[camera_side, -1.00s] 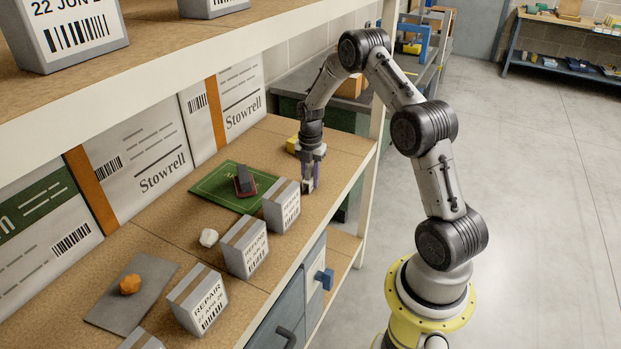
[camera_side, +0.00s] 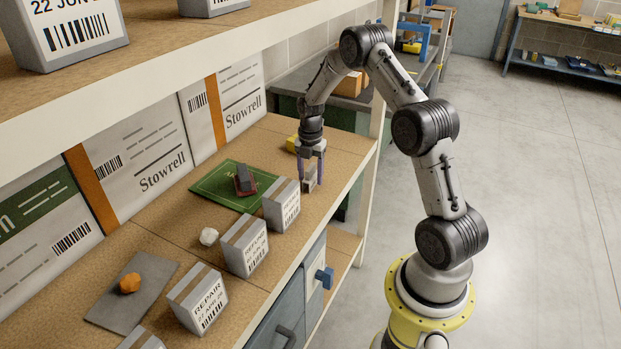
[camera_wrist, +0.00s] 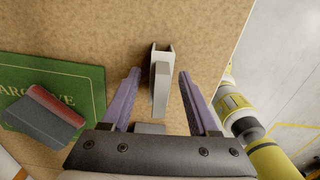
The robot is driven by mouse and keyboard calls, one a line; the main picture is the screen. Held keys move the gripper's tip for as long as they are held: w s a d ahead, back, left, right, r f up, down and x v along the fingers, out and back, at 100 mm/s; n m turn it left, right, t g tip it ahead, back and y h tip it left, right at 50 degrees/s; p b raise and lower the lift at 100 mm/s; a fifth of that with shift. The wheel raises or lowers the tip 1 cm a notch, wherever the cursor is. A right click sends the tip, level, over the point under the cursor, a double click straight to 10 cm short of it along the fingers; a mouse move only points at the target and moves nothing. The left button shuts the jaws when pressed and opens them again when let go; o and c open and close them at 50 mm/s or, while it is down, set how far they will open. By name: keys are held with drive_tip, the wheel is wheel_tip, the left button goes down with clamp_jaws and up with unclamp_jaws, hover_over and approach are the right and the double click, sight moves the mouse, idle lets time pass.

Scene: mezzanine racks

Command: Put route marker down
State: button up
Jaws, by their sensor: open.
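The route marker appears to be a small grey-white piece (camera_side: 309,185) on the wooden shelf near its right front edge. In the wrist view the marker (camera_wrist: 161,88) stands between my two purple fingers, with a gap on each side. My gripper (camera_side: 311,172) is open around it, pointing down, and its fingertips (camera_wrist: 160,74) are apart. The marker seems to rest on the board; its exact contact is hard to see.
A green mat (camera_side: 208,186) bearing a grey and red item (camera_side: 245,181) lies left of my gripper. Grey labelled boxes (camera_side: 281,206) line the front edge. A yellow item (camera_side: 291,144) sits behind my gripper. An upper shelf (camera_side: 200,60) overhangs the left.

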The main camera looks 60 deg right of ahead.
sight(310, 167)
wheel_tip(310, 167, up, 5)
drive_tip(key=shift+r, duration=0.15)
drive_tip(key=shift+o, duration=0.9)
drive_tip(key=shift+r, duration=0.3)
drive_tip(key=o, duration=0.5)
drive_tip(key=shift+r, duration=0.15)
drive_tip(key=shift+c, duration=0.2)
